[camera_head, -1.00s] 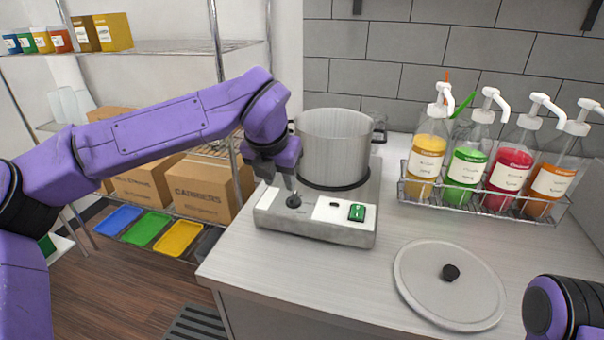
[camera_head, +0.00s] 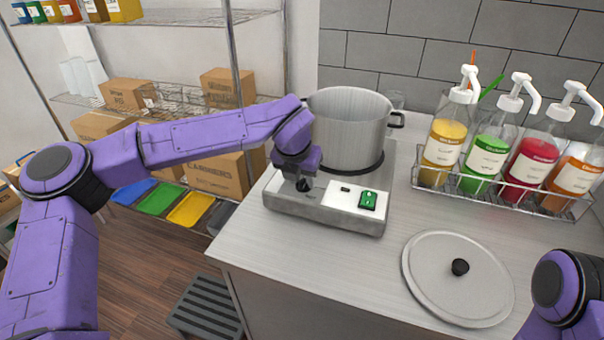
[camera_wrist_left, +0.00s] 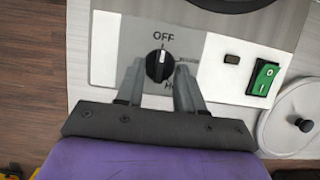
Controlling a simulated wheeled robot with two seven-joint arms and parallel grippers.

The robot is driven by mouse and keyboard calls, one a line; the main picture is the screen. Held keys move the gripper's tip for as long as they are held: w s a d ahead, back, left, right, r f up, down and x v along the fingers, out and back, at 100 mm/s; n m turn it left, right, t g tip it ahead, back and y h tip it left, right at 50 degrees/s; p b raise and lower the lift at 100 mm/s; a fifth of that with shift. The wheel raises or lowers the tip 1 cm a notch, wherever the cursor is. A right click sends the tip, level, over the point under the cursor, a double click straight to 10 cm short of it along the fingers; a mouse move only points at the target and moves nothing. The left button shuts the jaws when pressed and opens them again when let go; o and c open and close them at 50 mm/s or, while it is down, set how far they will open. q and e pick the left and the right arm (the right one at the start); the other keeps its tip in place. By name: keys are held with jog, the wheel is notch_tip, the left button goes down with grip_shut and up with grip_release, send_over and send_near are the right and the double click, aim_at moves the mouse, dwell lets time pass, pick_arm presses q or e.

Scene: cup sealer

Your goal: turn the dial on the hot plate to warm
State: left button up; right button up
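The hot plate (camera_head: 325,208) is a silver box on the counter, with a green rocker switch (camera_head: 368,200) on its front panel. Its black dial (camera_wrist_left: 159,65) shows in the left wrist view, with its white mark pointing up at OFF. Other lettering below the dial is partly hidden by a finger. My left gripper (camera_wrist_left: 158,72) is open, with one finger on each side of the dial and small gaps between. In the head view, my left gripper (camera_head: 304,179) is over the dial (camera_head: 305,185) and partly covers it. My right gripper is out of view; only a piece of that arm shows.
A large metal pot (camera_head: 350,130) stands on the hot plate just behind the dial. A round lid (camera_head: 458,278) lies on the counter to the right. A wire rack (camera_head: 500,190) of pump bottles stands behind it. Shelves with boxes (camera_head: 222,175) are at left.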

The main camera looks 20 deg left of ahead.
pick_arm(q)
grip_shut()
jog(key=shift+m, duration=0.3)
jog(key=m+p, duration=0.1)
jog(key=m+h+p, duration=0.1)
jog(key=shift+w+a+r+m+p, duration=0.1)
jog(key=shift+a+r+m+p, duration=0.1)
jog(key=shift+r+m+p, duration=0.1)
jog(key=m+p, duration=0.1)
jog(key=m+g+h+p, duration=0.1)
jog(key=m+p, duration=0.1)
jog(key=m+h+p, duration=0.1)
jog(key=m+p, duration=0.1)
jog(key=shift+w+a, duration=0.15)
jog(key=shift+a, duration=0.1)
jog(key=m+g+p, duration=0.1)
jog(key=m+p, duration=0.1)
jog(key=shift+w+a+m+h, duration=0.1)
jog(key=shift+w+m+h, duration=0.05)
jog(key=shift+m+h, duration=0.2)
jog(key=shift+w+f+m+g+p, duration=0.15)
jog(key=shift+m+g+p, duration=0.5)
jog(key=shift+m, duration=0.7)
jog(key=shift+f+h, duration=0.1)
jog(key=shift+h, duration=0.15)
